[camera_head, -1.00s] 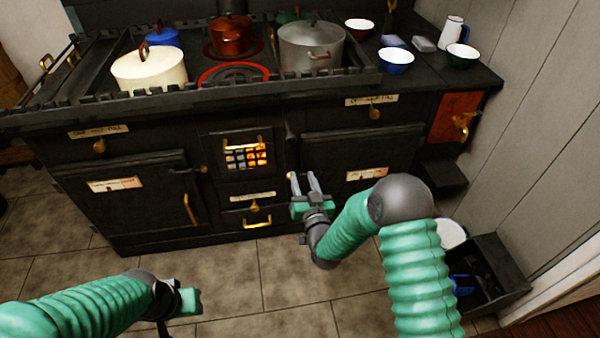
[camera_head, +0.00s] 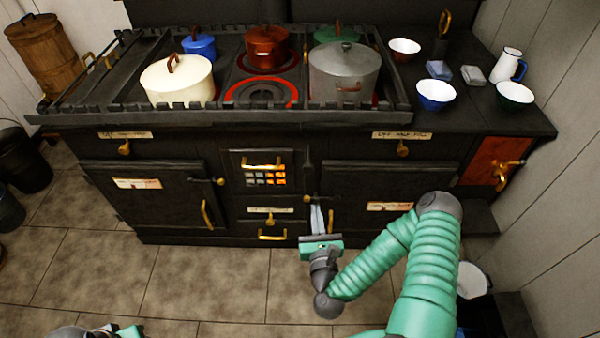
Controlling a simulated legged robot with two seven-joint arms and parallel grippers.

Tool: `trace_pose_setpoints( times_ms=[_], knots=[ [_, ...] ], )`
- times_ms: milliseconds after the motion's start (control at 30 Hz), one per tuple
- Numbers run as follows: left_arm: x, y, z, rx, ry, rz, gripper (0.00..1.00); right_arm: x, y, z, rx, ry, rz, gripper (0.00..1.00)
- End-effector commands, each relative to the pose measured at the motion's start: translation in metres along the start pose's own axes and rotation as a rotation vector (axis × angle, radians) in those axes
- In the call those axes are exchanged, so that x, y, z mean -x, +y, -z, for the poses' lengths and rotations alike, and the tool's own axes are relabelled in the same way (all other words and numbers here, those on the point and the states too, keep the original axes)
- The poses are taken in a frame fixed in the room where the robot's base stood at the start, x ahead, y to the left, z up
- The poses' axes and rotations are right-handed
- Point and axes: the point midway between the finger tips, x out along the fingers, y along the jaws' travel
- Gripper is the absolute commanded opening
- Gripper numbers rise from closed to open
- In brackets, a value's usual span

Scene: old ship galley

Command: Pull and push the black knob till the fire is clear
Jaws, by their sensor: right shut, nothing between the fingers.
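The black stove's (camera_head: 265,220) small fire window (camera_head: 265,177) is at its front middle, with an orange glow among its squares, stronger on the right. A dark upright piece (camera_head: 308,165) stands right of the window; I cannot tell if it is the black knob. My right gripper (camera_head: 320,206) is shut and empty, fingers pointing up, in front of the stove, below and right of the window. I cannot tell if the fingers touch the stove. My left gripper (camera_head: 126,331) shows only partly at the bottom left edge; its fingers are not clear.
A cream pot (camera_head: 178,82), a copper pot (camera_head: 266,48) and a grey pot (camera_head: 344,72) stand on the stove top. Bowls and a white jug (camera_head: 506,65) are at the right. Brass handles stick out from the front. Tiled floor lies open before the stove.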

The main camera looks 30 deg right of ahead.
Motion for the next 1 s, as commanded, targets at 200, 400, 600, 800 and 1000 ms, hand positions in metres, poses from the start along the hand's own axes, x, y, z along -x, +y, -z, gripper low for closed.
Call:
trace_pose_setpoints(
  times_ms=[200, 400, 600, 800, 1000],
  knots=[
    [-0.003, 0.0, -0.001, 0.001, 0.0, 0.0, 0.36, -0.045, -0.005, 0.002, 0.002, -0.003, 0.002, 0.0],
    [-0.007, 0.0, -0.002, 0.0, 0.0, 0.0, 0.36, -0.09, -0.006, 0.003, 0.003, -0.001, 0.001, 0.0],
    [-0.01, 0.0, -0.003, 0.0, 0.0, 0.0, 0.36, -0.123, -0.004, 0.003, 0.004, 0.0, -0.001, 0.0],
    [-0.011, 0.0, -0.003, 0.001, 0.0, 0.0, 0.36, -0.134, -0.004, 0.003, 0.003, 0.002, -0.001, 0.0],
    [-0.011, 0.0, -0.003, 0.001, 0.0, 0.0, 0.36, -0.134, -0.005, 0.003, 0.002, 0.003, -0.001, 0.0]
  ],
)
